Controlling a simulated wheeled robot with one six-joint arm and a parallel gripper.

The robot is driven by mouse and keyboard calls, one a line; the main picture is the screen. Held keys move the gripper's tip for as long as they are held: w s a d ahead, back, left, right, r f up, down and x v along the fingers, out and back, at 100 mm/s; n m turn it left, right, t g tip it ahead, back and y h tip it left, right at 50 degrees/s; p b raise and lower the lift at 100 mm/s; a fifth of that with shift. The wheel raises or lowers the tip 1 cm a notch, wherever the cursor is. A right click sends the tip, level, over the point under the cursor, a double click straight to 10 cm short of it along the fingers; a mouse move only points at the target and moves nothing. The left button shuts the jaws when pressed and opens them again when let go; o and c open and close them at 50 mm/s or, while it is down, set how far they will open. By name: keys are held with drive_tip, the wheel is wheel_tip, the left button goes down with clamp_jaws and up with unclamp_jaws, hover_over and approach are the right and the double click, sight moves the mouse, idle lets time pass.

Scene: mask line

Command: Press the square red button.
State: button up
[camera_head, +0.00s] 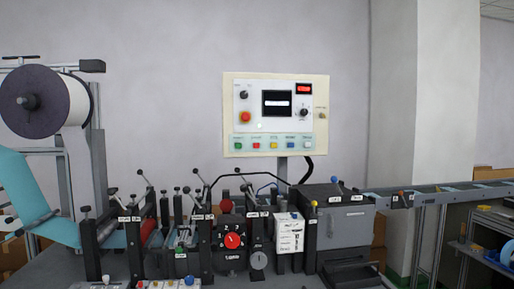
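A control panel (232,105) with a cream frame stands upright above the machine, in the middle of the view. Along its lower strip is a row of small square buttons. The square red button (256,146) is second from the left, between a green button (238,146) and a yellow button (273,146). A blue button (290,146) and a white button (307,146) are further right. Nothing covers the red button. My gripper is not in view.
A round red button on a yellow square (245,117) sits above the row, left of a dark screen (277,112). Below the panel, the machine has upright levers and a large red knob (233,241). A material roll (33,101) stands left, a conveyor (440,188) right.

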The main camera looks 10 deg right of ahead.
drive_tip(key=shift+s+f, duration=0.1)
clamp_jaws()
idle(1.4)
